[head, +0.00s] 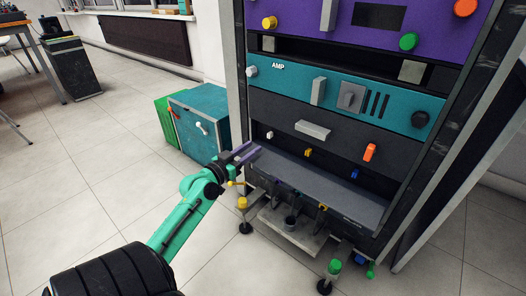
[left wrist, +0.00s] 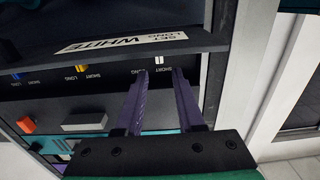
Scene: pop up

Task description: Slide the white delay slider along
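The small white slider (head: 270,134) sits at the left end of the dark panel below the teal AMP panel in the head view. In the left wrist view the white slider (left wrist: 159,59) shows just beyond the fingertips, roughly in line with the gap between them, with SHORT and LONG printed beside it. My left gripper (head: 253,150) has purple fingers and is near the rack's left side, below and left of the slider. In the left wrist view the left gripper (left wrist: 161,74) is open, with nothing between its fingers. My right gripper is not in view.
A yellow slider (head: 308,152) and a blue slider (head: 354,174) sit along the same row. A label (left wrist: 123,41) reads "SET WHITE LONG" on a ledge by the sliders. An orange knob (head: 370,152) and a grey handle (head: 313,130) stick out nearby. A teal cabinet (head: 200,120) stands left.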

